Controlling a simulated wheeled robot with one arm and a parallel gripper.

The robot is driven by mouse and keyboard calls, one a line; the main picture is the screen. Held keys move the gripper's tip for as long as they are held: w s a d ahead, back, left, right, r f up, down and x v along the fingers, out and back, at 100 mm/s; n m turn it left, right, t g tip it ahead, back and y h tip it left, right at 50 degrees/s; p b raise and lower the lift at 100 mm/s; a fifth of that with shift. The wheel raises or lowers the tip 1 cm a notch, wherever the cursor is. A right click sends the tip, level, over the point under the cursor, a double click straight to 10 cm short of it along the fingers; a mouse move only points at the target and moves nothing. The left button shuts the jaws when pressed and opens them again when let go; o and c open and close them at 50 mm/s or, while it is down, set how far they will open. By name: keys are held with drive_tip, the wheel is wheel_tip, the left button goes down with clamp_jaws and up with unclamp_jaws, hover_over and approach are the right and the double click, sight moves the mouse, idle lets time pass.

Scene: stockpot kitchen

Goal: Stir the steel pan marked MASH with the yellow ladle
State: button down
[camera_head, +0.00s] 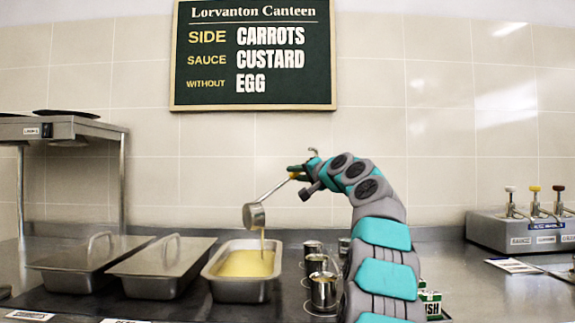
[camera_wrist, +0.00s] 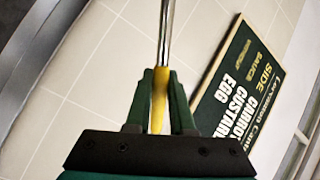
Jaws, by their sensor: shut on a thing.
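My gripper (camera_head: 299,172) is shut on the yellow handle of the steel ladle (camera_head: 254,216). In the wrist view the handle (camera_wrist: 159,100) sits between the two dark green fingers, with the steel shaft running up out of view. The ladle's bowl hangs tilted above the open steel pan (camera_head: 240,291), apart from it. A thin yellow stream falls from the bowl toward the pan, which holds yellow food. No MASH marking is readable on this pan, and any labels on the lidded pans are hidden or too small to read.
Small steel pots (camera_head: 323,291) stand right of the open pan, close to my arm. A pump dispenser (camera_head: 520,232) is far right. The wall menu (camera_head: 253,55) reads carrots, custard, without egg.

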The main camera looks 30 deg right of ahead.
drive_tip(key=d+f+m+p, duration=0.1)
drive_tip(key=d+f+m, duration=0.3)
drive_tip(key=d+f, duration=0.1)
drive_tip(key=shift+f+m, duration=0.25)
drive_tip(key=shift+m, duration=0.05)
drive_tip(key=shift+s, duration=0.1)
idle(1.3)
drive_tip(key=shift+f, duration=0.15)
wheel_tip(320, 180, down, 9)
drive_tip(key=d+m, duration=0.2)
drive_tip(key=m, duration=0.4)
idle(0.4)
idle(1.2)
